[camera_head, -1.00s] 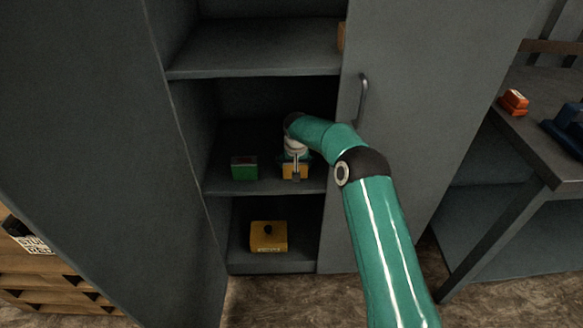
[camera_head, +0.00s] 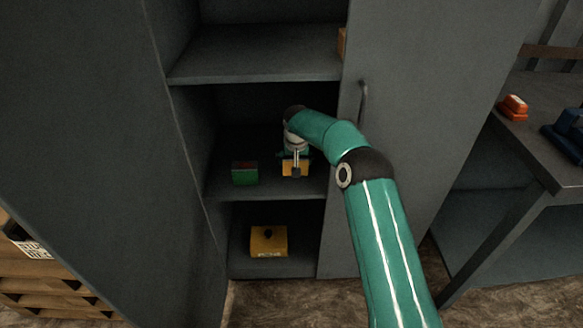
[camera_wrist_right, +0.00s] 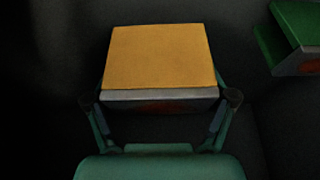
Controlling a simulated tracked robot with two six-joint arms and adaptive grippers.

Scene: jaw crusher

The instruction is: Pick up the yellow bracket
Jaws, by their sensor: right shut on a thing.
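The yellow bracket (camera_head: 295,168) is in my right gripper (camera_head: 296,172), in front of the middle shelf of the grey cabinet. It looks raised a little above the shelf surface. The right wrist view shows the bracket's flat yellow face (camera_wrist_right: 160,57) with a grey edge along its near side. The fingers of my right gripper (camera_wrist_right: 160,105) are on either side of that edge, shut on the bracket. My wrist partly hides the bracket's back in the head view. My left gripper is not in view.
A green bracket-like piece (camera_head: 245,173) stands left on the middle shelf (camera_head: 225,191); it also shows in the right wrist view (camera_wrist_right: 295,35). The upper shelf (camera_head: 250,55) overhangs. A cabinet door (camera_head: 430,110) is at right.

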